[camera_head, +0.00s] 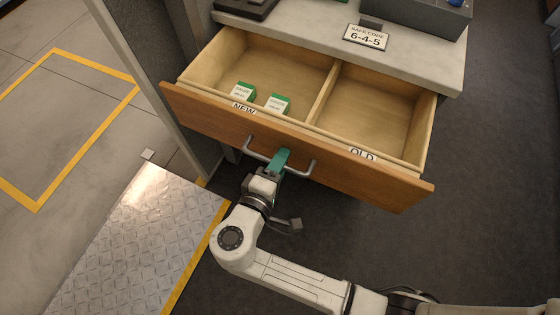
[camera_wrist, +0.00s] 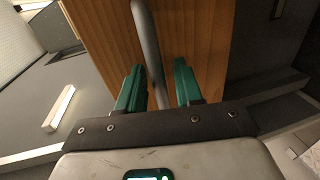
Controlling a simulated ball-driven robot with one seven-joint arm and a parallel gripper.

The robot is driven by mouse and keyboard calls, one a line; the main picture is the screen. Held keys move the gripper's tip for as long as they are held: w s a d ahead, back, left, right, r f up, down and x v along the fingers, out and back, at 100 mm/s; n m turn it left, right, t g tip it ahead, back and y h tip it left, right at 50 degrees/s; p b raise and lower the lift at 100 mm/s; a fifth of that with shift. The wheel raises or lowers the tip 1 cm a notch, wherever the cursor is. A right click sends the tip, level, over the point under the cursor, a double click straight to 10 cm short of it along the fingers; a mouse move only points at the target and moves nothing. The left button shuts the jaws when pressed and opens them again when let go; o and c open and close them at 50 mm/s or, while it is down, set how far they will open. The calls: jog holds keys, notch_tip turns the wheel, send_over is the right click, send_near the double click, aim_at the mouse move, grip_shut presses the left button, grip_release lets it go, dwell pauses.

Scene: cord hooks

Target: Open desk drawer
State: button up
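The desk drawer (camera_head: 300,145) has a brown wooden front and stands pulled out from the desk, with its inside showing. A divider (camera_head: 326,92) splits it into a left compartment labelled NEW and a right one labelled OLD. The grey bar handle (camera_head: 308,169) runs along the front and also shows in the wrist view (camera_wrist: 147,40). My gripper (camera_head: 283,155) is at the handle's middle. In the wrist view my gripper's green fingers (camera_wrist: 159,82) are apart, one on each side of the bar, with a visible gap at the right finger.
Two small green-and-white boxes (camera_head: 243,92) (camera_head: 278,103) stand in the NEW compartment; the OLD compartment (camera_head: 378,107) looks empty. The grey desktop (camera_head: 415,70) holds a safe code sign (camera_head: 366,38). A metal tread plate (camera_head: 140,240) lies at the left; dark floor (camera_head: 490,170) is clear at the right.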

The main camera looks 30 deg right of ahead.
jog(key=v, duration=1)
jog(key=shift+s+a, duration=0.2)
jog(key=shift+a, duration=0.1)
dwell(0.4)
